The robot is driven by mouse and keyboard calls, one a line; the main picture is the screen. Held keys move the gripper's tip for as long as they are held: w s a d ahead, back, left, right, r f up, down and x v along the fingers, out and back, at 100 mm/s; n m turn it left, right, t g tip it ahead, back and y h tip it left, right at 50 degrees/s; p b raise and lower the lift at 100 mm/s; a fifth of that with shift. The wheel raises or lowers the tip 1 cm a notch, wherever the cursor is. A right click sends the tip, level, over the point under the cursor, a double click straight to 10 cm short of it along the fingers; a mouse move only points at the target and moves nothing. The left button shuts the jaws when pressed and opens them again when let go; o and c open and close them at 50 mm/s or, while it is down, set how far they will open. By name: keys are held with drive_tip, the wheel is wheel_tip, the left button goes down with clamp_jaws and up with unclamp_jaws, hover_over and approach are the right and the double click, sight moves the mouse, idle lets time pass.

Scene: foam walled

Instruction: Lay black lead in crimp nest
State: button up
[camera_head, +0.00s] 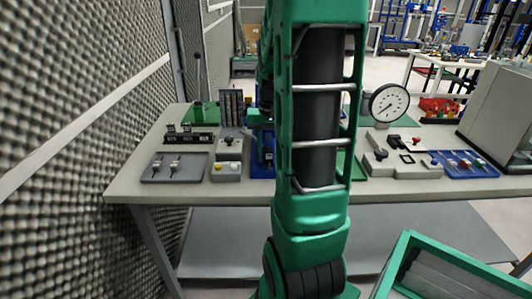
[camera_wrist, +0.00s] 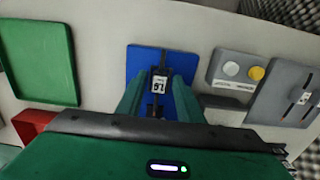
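In the wrist view my gripper (camera_wrist: 158,88) points down over a blue base (camera_wrist: 135,62), with its two green fingers apart. Between the fingers is a narrow black piece with a white tag (camera_wrist: 159,84). I cannot tell whether this is the black lead or part of a fixture, and no clear finger contact with it shows. In the head view my arm covers most of the blue base (camera_head: 260,166) and hides my gripper. A grey tray (camera_head: 151,171) at the left of the bench holds thin tagged pieces (camera_head: 175,165); it also shows in the wrist view (camera_wrist: 268,110).
A grey box with white and yellow buttons (camera_wrist: 234,70) stands beside the blue base. A green tray (camera_wrist: 38,55) lies on its other side. On the bench (camera_head: 130,188) are a dial gauge (camera_head: 389,103), a blue tray (camera_head: 465,170) and a lever press (camera_head: 198,100). A foam wall borders the left.

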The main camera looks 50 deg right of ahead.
drive_tip(key=shift+r, duration=0.1)
wheel_tip(320, 180, up, 10)
drive_tip(key=shift+w+r, duration=0.1)
drive_tip(key=shift+r, duration=0.15)
idle(0.5)
idle(0.4)
drive_tip(key=s+a+f+n, duration=0.1)
drive_tip(key=s+a+f, duration=0.1)
drive_tip(key=s+a, duration=0.2)
drive_tip(key=s+a+f+n, duration=0.1)
drive_tip(key=s+a+f, duration=0.1)
drive_tip(key=s+a, duration=0.3)
drive_tip(key=s+a+f+n, duration=0.1)
drive_tip(key=s+a+f, duration=0.1)
drive_tip(key=s+a, duration=0.2)
drive_tip(key=shift+s+a+f+n, duration=0.15)
drive_tip(key=shift+a, duration=0.7)
drive_tip(key=shift+s+a+f+n, duration=0.1)
drive_tip(key=shift+a+f+n, duration=0.05)
drive_tip(key=shift+a, duration=0.7)
